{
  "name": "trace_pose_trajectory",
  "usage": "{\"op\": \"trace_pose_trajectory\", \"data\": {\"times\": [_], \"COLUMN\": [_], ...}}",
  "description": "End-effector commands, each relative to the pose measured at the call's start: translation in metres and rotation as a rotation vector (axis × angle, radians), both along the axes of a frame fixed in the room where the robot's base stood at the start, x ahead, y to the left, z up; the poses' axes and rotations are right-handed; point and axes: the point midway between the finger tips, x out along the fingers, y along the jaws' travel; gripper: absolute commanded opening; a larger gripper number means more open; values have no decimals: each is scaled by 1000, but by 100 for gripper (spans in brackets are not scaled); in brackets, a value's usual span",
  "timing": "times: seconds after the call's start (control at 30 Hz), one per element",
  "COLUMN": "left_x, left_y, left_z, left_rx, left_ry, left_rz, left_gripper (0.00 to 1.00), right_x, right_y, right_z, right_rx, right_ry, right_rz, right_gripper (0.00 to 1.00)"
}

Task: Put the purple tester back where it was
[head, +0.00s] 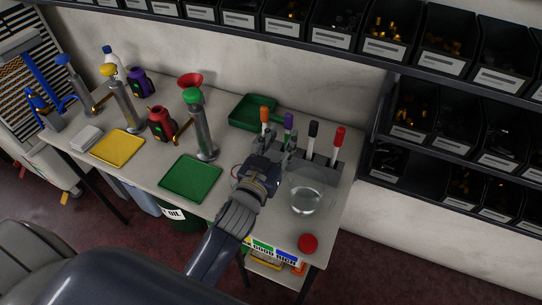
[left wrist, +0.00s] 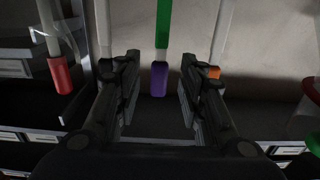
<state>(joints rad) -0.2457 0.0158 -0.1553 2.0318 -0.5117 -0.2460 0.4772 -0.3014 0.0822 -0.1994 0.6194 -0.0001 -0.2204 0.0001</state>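The purple tester (head: 289,120), a slim upright stick with a purple cap, stands between the orange tester (head: 264,114) and the black tester (head: 313,130) at the grey rack (head: 322,158). My left gripper (head: 272,148) is in front of it and hides its lower part, so I cannot tell if it sits in a slot. In the left wrist view the purple cap (left wrist: 160,78) and a green shaft show between the two open fingers (left wrist: 159,82), with a gap on each side. The orange cap (left wrist: 213,72) is close to one finger. My right gripper is not in view.
A red tester (head: 338,134) stands at the right. A glass beaker with clear liquid (head: 306,202) and a red lid (head: 308,243) are near the front right. A green tray (head: 254,109) is behind left.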

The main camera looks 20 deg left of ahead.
Motion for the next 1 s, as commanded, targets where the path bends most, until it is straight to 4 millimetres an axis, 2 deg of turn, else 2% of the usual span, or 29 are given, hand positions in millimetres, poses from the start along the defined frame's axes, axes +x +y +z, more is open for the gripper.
{"op": "trace_pose_trajectory", "data": {"times": [0.03,0.2,0.4,0.6,1.0], "left_x": [-11,-41,-63,-70,-70], "left_y": [1,2,2,3,3], "left_z": [-2,-1,0,1,1], "left_rx": [-1,-1,0,0,1], "left_ry": [2,2,0,-1,-1], "left_rz": [1,1,1,1,1], "left_gripper": [37,37,37,37,37], "right_x": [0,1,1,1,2], "right_y": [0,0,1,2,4], "right_z": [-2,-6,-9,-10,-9], "right_rx": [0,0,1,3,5], "right_ry": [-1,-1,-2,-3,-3], "right_rz": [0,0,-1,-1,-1], "right_gripper": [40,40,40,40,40]}}
